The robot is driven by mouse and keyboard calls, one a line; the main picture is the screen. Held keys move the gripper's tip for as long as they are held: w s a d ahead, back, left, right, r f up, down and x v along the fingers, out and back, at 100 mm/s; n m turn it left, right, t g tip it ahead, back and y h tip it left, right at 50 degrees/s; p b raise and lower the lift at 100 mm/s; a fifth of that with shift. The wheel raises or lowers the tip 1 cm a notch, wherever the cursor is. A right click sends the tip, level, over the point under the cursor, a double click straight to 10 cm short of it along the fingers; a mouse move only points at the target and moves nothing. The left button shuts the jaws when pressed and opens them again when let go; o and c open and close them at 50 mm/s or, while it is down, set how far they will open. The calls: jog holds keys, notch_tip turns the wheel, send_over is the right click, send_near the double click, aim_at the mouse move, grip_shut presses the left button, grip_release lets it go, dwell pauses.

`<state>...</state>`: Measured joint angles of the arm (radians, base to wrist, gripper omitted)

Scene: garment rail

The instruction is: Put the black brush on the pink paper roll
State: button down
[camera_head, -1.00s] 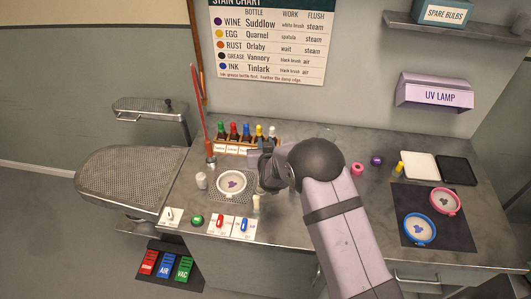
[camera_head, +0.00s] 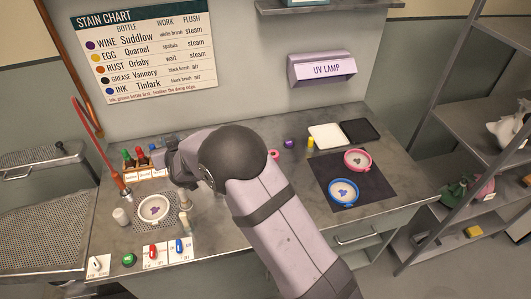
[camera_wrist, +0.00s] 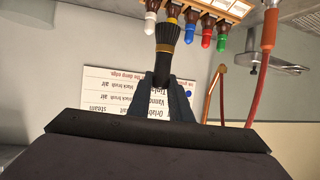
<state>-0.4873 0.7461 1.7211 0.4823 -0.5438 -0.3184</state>
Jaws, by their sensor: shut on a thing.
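My gripper (camera_head: 180,172) hangs over the bench beside the bottle rack, partly hidden by my own arm in the head view. In the head view I cannot clearly make out the brush against the gripper. The pink paper roll (camera_head: 273,154) lies on the bench to the right of my gripper. Only part of it shows past the edge of my arm.
A white dish (camera_head: 154,209) stands near the switches (camera_head: 152,252). The bottle rack (camera_head: 143,172) is behind. A purple roll (camera_head: 290,143) and yellow item (camera_head: 310,142) stand near the pink roll. Pink and blue rings (camera_head: 343,192) lie on a dark mat (camera_head: 378,198).

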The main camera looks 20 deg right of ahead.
notch_tip(320, 180, up, 4)
jog(key=shift+f, duration=0.15)
jog(key=w+d+r+b, duration=0.2)
jog(key=w+d, duration=0.2)
jog(key=d, duration=0.4)
jog(key=w+d+r+b, duration=0.1)
jog(key=w+d+r, duration=0.15)
jog(key=d, duration=0.65)
jog(key=s+d+f+b, duration=0.1)
jog(key=d+f+b, duration=0.1)
jog(key=d, duration=0.7)
jog(key=s+d+f+b, duration=0.1)
jog(key=d+f+b, duration=0.15)
jog(key=d, duration=0.75)
jog(key=shift+a+f+p, duration=0.15)
jog(key=shift+f+p, duration=0.25)
jog(key=shift+f, duration=2.05)
jog(key=shift+a+f+p, duration=0.15)
jog(key=shift+f+p, duration=0.2)
jog(key=shift+f, duration=2.15)
jog(key=shift+a+f+p, duration=0.15)
jog(key=shift+f+p, duration=0.25)
jog(key=shift+f, duration=2.05)
